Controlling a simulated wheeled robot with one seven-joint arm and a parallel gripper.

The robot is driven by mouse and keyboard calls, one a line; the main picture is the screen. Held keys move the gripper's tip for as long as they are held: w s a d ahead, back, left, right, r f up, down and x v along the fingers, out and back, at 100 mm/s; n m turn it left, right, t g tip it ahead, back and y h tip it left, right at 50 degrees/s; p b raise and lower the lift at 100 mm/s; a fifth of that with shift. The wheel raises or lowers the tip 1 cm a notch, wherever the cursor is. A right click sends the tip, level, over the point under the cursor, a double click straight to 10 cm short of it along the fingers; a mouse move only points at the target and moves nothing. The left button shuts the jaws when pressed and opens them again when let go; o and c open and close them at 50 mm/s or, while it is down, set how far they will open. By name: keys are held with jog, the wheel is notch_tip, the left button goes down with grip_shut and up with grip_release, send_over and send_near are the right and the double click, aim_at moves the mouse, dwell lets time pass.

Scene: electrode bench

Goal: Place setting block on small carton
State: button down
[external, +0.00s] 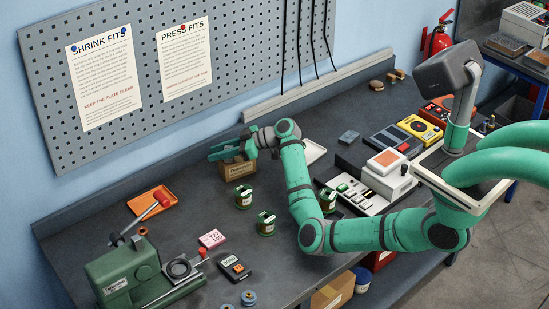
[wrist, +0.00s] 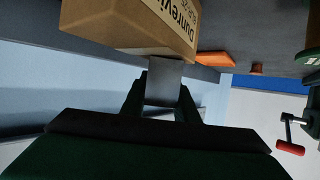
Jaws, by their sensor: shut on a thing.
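The small carton (external: 237,168) is a brown box with printed lettering, standing on the bench near the pegboard wall. It also fills the upper left of the wrist view (wrist: 118,22). My gripper (external: 217,151) is over the carton in the external view. In the wrist view, my gripper (wrist: 163,92) is shut on a plain grey block (wrist: 165,78), the setting block. The block's far edge meets the carton's outline in that view; I cannot tell whether they touch. In the external view the fingers hide the block.
Several green-labelled jars (external: 243,197) stand in front of the carton. An orange tray (external: 153,208) and a green machine (external: 128,272) are to the left. A flat grey block (external: 348,137) lies to the right.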

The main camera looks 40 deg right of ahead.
aim_at(227, 148)
jog(key=c, duration=1.4)
grip_release()
jog(key=shift+f, duration=0.1)
jog(key=shift+r, duration=0.2)
jog(key=v, duration=0.3)
jog(key=shift+s+d+r, duration=0.1)
jog(key=shift+r, duration=3.3)
jog(key=shift+r, duration=0.1)
